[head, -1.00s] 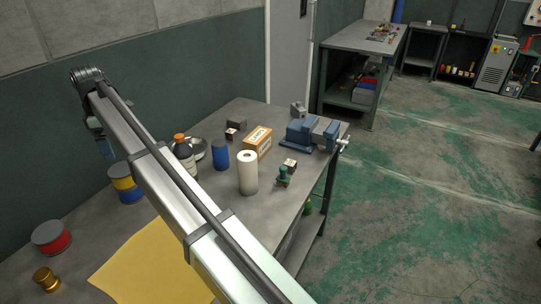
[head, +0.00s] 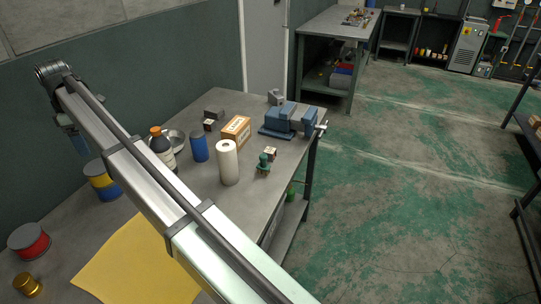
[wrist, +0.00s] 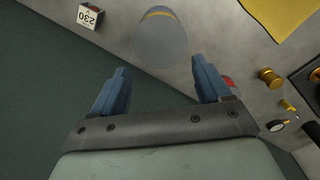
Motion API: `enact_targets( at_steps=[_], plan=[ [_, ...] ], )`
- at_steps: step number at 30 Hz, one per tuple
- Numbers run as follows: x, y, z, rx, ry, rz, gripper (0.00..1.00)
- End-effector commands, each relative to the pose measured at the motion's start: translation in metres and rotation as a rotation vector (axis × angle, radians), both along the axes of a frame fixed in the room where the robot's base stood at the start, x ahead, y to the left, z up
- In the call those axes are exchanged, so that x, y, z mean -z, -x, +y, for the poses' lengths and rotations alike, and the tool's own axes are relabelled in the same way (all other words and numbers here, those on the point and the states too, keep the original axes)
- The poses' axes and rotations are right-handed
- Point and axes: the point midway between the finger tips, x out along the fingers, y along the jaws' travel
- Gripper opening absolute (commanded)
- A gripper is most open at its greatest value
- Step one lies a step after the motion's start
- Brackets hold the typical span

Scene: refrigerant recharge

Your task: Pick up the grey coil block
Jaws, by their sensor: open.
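My gripper (wrist: 160,78) shows in the wrist view with its two blue fingers spread and nothing between them. In the head view its end (head: 75,140) hangs by the wall at the left, partly hidden behind my arm. A small dark block with a white "230" label (wrist: 90,16) lies at the top left of the wrist view, apart from the fingers. It may be the grey coil block, but its sides are hard to make out. In the head view, two similar small labelled blocks stand on the bench, one at the back (head: 209,125) and one nearer the front (head: 271,153).
A yellow-and-blue can (head: 102,182) stands near my gripper; its grey top (wrist: 160,40) lies just beyond the fingers. A red spool (head: 29,241), brass fitting (head: 27,285), yellow sheet (head: 130,265), bottle, paper roll (head: 228,162), carton (head: 236,130) and blue vise (head: 290,120) occupy the bench.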

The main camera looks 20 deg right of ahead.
Motion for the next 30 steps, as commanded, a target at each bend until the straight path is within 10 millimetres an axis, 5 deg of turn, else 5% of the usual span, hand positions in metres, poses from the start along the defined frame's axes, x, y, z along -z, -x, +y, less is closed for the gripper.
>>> enact_targets(
  at_steps=[10,17,26,30],
  plan=[
    [-0.006,0.0,0.0,0.0,0.0,0.0,0.72],
    [-0.051,-0.002,0.001,0.0,-0.001,-0.002,0.72],
    [-0.051,-0.022,-0.09,0.114,0.0,0.0,0.72],
    [-0.051,-0.03,-0.147,0.187,0.0,0.0,0.72]
  ],
)
